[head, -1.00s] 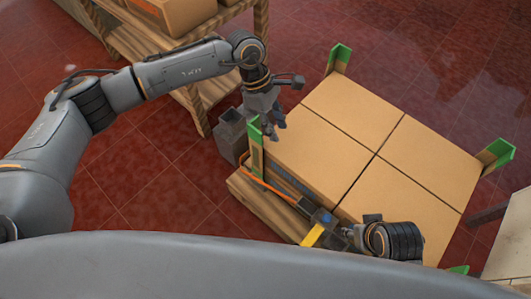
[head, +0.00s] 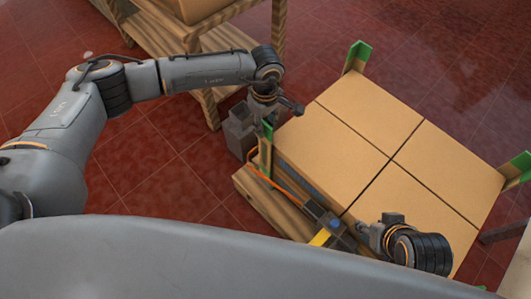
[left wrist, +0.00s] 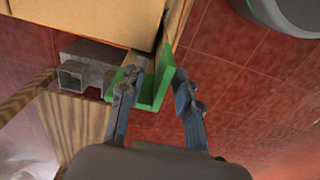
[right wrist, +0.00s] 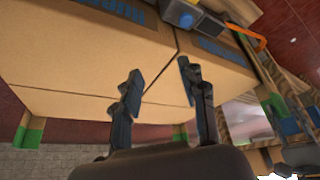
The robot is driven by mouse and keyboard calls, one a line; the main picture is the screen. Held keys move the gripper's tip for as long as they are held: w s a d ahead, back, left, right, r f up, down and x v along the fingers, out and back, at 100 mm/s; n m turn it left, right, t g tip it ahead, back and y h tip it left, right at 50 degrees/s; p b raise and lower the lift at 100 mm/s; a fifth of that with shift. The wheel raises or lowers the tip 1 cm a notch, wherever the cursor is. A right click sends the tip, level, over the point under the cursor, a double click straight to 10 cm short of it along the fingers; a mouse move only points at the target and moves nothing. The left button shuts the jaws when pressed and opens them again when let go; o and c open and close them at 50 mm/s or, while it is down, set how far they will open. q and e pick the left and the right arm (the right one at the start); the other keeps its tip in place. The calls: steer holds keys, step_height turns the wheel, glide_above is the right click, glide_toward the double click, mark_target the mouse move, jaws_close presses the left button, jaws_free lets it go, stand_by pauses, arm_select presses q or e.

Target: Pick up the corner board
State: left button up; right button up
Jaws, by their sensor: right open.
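A green-topped corner board (head: 266,155) stands upright at the near left corner of the carton stack (head: 345,140). My left gripper (head: 268,118) is at the top of this board, its fingers partly hidden in the head view. In the left wrist view the fingers of my left gripper (left wrist: 157,92) are apart, one on each side of the green board (left wrist: 150,88); I cannot tell whether either touches it. My right gripper (right wrist: 158,85) is open and empty beside the cartons (right wrist: 90,60). Other green corner boards stand at the far corner (head: 357,56) and right corner (head: 516,168).
A strapping tool (head: 328,228) with a yellow part and an orange strap (head: 265,172) is at the stack's near side. The stack rests on a wooden pallet (head: 262,200). A grey box-shaped holder (head: 238,132) and wooden rack (head: 205,45) stand left. Red tiled floor is clear further left.

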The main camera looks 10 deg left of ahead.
mark_target(265, 134)
arm_select(q)
step_height(265, 134, down, 4)
steer(key=shift+s+r+b, duration=0.1)
steer(key=shift+r+b, duration=0.05)
steer(key=shift+b, duration=0.25)
steer(key=shift+f, duration=0.3)
jaws_close()
arm_select(e)
steer(key=w+t, duration=0.1)
steer(key=w+a+r, duration=0.1)
steer(key=w, duration=0.1)
steer(key=w+t, duration=0.1)
steer(key=w, duration=0.1)
steer(key=shift+a+r+t+y, duration=0.3)
steer(key=shift+r, duration=0.1)
